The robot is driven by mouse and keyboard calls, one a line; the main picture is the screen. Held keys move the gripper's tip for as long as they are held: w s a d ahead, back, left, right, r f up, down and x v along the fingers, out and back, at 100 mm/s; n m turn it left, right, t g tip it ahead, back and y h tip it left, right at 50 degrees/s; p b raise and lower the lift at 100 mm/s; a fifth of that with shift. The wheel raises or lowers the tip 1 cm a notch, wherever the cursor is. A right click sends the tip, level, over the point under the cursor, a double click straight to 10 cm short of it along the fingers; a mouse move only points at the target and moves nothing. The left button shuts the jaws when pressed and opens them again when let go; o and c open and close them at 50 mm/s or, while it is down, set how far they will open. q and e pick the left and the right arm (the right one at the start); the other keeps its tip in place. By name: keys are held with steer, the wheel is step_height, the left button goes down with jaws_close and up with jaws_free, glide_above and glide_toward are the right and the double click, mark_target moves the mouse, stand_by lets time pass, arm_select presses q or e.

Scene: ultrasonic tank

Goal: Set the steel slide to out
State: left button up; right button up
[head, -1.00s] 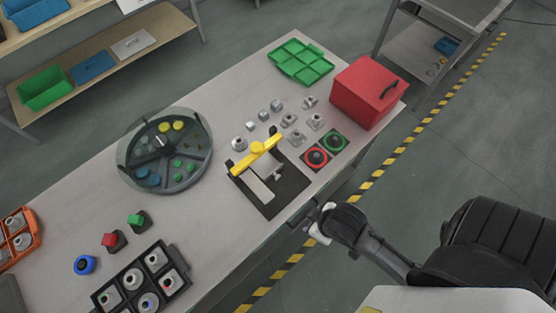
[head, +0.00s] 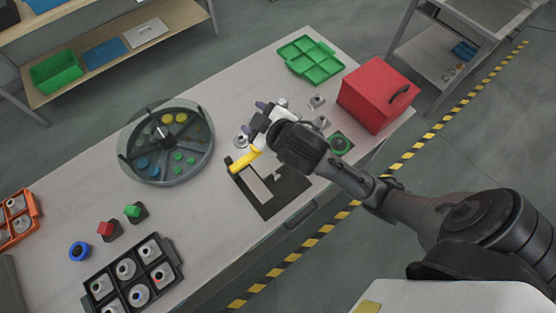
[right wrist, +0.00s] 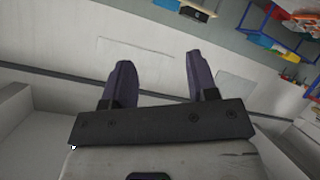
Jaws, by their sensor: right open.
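The steel slide (head: 257,187) is a pale flat strip on a black base plate (head: 268,208) near the table's front edge. A yellow bar (head: 243,163) crosses the far end of the plate; its right part is hidden behind my right gripper. My right gripper (head: 253,118) is above the table, just beyond the yellow bar in the head view, open and seemingly empty. Its two dark fingers (right wrist: 158,78) stand apart in the right wrist view, with nothing between them; the slide is not seen there. My left gripper is not in view.
A red box (head: 372,95) and a green tray (head: 309,60) stand at the right end. Small metal blocks (head: 317,101) and a green-ringed button (head: 340,143) lie near my right arm. A round divided tank (head: 168,180) is left of the plate. A black rack (head: 108,268) stands nearer.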

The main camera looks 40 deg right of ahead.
steer(key=w+a+r+n+t+y+b, duration=0.1)
steer(key=w+r+n+t+y+b, duration=0.1)
steer(key=r+n+t+b, duration=0.4)
steer(key=w+a+r+n+t+y+b, duration=0.25)
steer(key=r+n+t+b, duration=0.25)
steer(key=b, duration=0.3)
steer(key=s+a+n+g+y+b, duration=0.35)
steer(key=n+g+y, duration=0.5)
steer(key=n, duration=0.65)
steer(key=s+a+n+g+y+b, duration=0.25)
steer(key=a+n+g+y, duration=0.3)
steer(key=n+y, duration=0.8)
steer(key=n+g+h+b, duration=0.2)
steer(key=n+g+h, duration=0.8)
steer(key=n+h, duration=1.55)
glide_toward(278, 176)
steer(key=shift+n, duration=0.4)
step_height(278, 176, down, 9)
steer(key=shift+s+d+b, duration=0.1)
steer(key=shift+d+b, duration=0.05)
steer(key=shift+b, duration=0.85)
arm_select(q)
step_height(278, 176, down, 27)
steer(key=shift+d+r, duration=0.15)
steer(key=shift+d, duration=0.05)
arm_select(e)
steer(key=shift+f, duration=0.55)
